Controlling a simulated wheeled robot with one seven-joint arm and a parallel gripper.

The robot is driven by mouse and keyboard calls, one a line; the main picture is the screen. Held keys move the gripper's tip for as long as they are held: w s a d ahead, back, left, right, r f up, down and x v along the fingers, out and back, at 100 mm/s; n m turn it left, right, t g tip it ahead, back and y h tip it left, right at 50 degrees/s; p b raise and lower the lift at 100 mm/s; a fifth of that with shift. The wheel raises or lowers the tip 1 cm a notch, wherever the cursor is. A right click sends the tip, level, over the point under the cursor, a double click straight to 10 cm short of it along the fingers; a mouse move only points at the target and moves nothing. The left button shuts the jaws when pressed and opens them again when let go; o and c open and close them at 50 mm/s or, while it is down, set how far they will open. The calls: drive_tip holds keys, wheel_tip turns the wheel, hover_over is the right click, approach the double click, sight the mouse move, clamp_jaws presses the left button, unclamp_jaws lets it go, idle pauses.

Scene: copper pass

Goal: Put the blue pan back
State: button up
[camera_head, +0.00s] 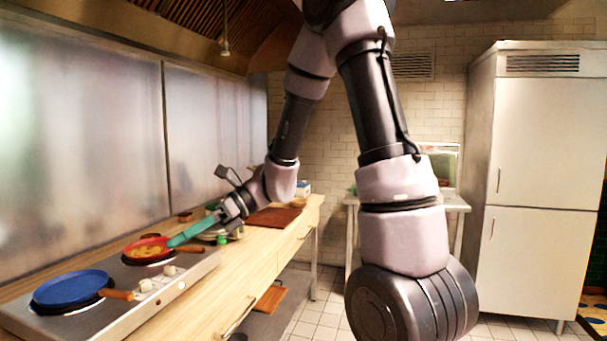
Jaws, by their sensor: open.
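The blue pan (72,287) is at the front left, over the near burner of the steel hob. Its wooden handle points right, towards the counter's front edge. My gripper (222,210) is farther along the counter, beyond the hob and apart from the blue pan. The gripper is open. A long teal piece (192,230) reaches from the gripper towards the red pan; I cannot tell whether it is a utensil or part of the gripper.
The hob (150,300) has knobs along its front. A red pan (148,250) with yellowish food sits on its far burner. Plates and a brown board (273,217) lie farther along the wooden counter. A tall fridge (535,180) stands at right. Tiled floor shows between.

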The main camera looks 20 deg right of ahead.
drive_tip(key=s+d+r+n+t+h, duration=0.4)
drive_tip(key=d+n, duration=0.4)
drive_tip(key=d, duration=0.3)
drive_tip(key=s+d+r+n+t+h, duration=0.4)
drive_tip(key=d+r+n+h, duration=0.3)
drive_tip(key=d, duration=0.5)
wheel_tip(320, 180, up, 2)
drive_tip(key=shift+s+n+t, duration=0.2)
drive_tip(key=shift+n+t, duration=0.2)
drive_tip(key=shift+n, duration=0.8)
